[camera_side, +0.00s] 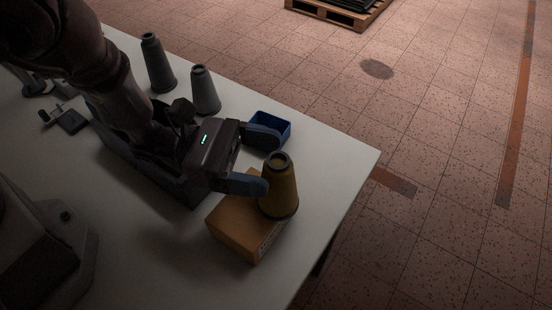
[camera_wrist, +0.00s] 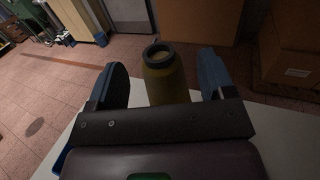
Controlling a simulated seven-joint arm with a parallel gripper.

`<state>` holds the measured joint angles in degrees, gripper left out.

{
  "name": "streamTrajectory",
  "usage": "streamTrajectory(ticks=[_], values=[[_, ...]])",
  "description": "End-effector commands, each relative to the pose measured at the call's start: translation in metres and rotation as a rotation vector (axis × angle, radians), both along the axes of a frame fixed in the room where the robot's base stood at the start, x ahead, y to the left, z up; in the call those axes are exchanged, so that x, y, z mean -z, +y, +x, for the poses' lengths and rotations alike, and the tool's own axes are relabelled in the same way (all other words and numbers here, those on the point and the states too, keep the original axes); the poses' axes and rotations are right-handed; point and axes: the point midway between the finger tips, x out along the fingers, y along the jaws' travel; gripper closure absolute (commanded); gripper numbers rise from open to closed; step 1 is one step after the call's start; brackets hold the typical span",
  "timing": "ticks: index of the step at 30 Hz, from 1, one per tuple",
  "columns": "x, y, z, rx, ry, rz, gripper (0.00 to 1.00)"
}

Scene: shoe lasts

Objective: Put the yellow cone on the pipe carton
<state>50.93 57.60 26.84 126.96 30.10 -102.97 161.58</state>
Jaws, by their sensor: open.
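The yellow cone (camera_side: 280,190) stands upright, with its base over the right part of the pipe carton (camera_side: 236,224) and seeming to rest on its top. Its base reaches the carton's right edge; the exact contact is hard to see. My gripper (camera_side: 275,163) is open, its two blue-grey fingers apart around the cone's upper part. In the wrist view the cone (camera_wrist: 166,80) shows between the spread fingers of my gripper (camera_wrist: 164,68), with a gap on both sides. The carton is hidden there.
Two grey cones (camera_side: 158,63) (camera_side: 205,91) stand at the back of the white table (camera_side: 337,172). A blue bin (camera_side: 270,121) sits behind my gripper, partly hidden by a finger. The table's right edge is close beyond the carton.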

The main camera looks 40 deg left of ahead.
Motion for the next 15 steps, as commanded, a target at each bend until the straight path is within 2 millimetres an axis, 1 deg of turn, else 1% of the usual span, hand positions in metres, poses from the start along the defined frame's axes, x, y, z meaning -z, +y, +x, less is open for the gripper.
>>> streamTrajectory(ticks=[1, 3, 4, 6, 9, 12, 15], values=[[0.001, 0.012, -0.004, -0.005, 0.002, 0.005, 0.24], [0.0, 0.027, -0.01, -0.006, 0.002, 0.003, 0.24], [-0.011, 0.023, -0.009, -0.001, -0.006, -0.003, 0.24], [-0.026, 0.022, -0.009, 0.001, -0.005, -0.005, 0.24], [-0.043, 0.022, -0.009, 0.001, -0.005, -0.003, 0.24], [-0.056, 0.022, -0.009, 0.0, -0.003, -0.003, 0.24], [-0.064, 0.022, -0.009, 0.001, -0.003, -0.001, 0.24]])
